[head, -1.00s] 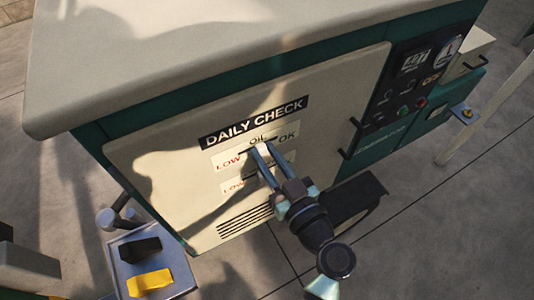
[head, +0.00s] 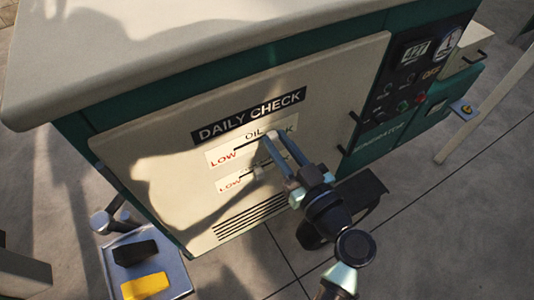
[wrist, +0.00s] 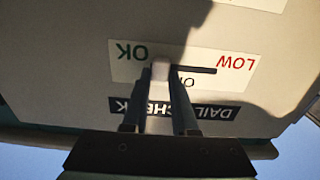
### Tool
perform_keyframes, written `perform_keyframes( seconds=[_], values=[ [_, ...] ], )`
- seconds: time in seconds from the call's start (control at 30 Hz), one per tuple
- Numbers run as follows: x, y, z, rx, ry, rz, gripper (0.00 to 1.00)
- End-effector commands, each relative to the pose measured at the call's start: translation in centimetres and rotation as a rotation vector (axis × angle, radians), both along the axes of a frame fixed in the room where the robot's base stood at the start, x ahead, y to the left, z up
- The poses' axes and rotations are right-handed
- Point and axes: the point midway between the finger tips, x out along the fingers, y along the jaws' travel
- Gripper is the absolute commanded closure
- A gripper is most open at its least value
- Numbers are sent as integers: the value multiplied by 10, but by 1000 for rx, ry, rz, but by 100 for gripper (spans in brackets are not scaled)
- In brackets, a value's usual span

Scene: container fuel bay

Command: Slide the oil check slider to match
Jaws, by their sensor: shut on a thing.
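The white oil strip (head: 214,154) sits under the DAILY CHECK label (head: 249,115) on the beige panel, with red LOW at left and OK at right. My gripper (head: 273,139) reaches it from below right and covers part of OK. In the wrist view, upside down, the pale oil slider knob (wrist: 160,72) sits between my fingers at the OK end of its slot. The dark slot (wrist: 196,71) lies bare from the knob towards LOW. My gripper is shut on the knob, which my fingers largely hide in the head view.
A second strip with a red LOW (head: 229,185) and a pale knob (head: 258,170) lies just below, close to my fingers. Vents are under it. A control panel (head: 412,85) is at right. A tray (head: 174,265) with black and yellow pieces stands lower left.

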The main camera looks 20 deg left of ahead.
Motion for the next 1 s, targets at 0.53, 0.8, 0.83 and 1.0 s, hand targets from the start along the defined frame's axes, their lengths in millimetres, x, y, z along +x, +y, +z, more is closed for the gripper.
perform_keyframes(
  seconds=[0.53,0.8,0.83,1.0],
  values=[
    [6,-6,1,0,1,-5,48],
    [5,-5,0,0,2,-1,43],
    [5,-5,0,0,2,-1,43],
    [-1,-14,-2,0,3,-4,43]
  ],
)
